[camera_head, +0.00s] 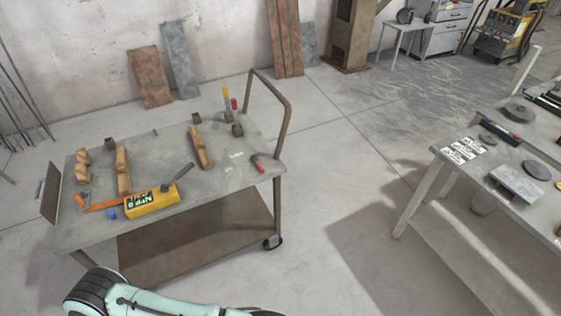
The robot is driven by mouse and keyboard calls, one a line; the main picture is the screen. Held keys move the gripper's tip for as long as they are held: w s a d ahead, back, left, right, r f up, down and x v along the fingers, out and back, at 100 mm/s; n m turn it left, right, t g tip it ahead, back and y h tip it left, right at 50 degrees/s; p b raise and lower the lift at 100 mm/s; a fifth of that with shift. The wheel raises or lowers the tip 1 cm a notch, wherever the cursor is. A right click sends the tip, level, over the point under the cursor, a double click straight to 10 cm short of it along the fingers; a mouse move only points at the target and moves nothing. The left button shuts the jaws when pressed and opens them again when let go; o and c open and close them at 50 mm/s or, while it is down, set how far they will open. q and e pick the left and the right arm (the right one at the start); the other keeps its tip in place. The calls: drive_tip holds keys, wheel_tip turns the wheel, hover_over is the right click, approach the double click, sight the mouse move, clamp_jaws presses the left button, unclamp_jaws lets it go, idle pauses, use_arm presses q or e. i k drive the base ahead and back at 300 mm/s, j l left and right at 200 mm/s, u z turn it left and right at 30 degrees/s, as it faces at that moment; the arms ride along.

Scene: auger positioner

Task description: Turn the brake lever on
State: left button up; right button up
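I cannot tell for sure which part is the brake lever. On the metal cart (210,180) at the left, two upright levers stand near the back right corner, one with a yellow handle (226,91) and one with a red handle (234,104). A shorter red-handled piece (257,162) lies or leans near the cart's right edge. A yellow box (152,202) with printed lettering sits near the front, with a dark bar (183,172) angled up beside it. A mint-green link of my arm crosses the bottom edge; neither gripper shows.
Wooden blocks (200,148) and an orange tool (103,206) also lie on the cart. A tubular handle (288,108) rises at its right end. A workbench (445,155) with discs and plates stands at right. Floor between cart and bench is clear.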

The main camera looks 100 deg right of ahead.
sight(254, 157)
drive_tip(key=z, duration=3.3)
drive_tip(key=i+l, duration=0.15)
drive_tip(key=i+l+u, duration=0.2)
drive_tip(key=i+l, duration=0.15)
drive_tip(key=i, duration=0.2)
drive_tip(key=i+l+u, duration=0.2)
drive_tip(key=i+l, duration=0.25)
drive_tip(key=i, duration=0.1)
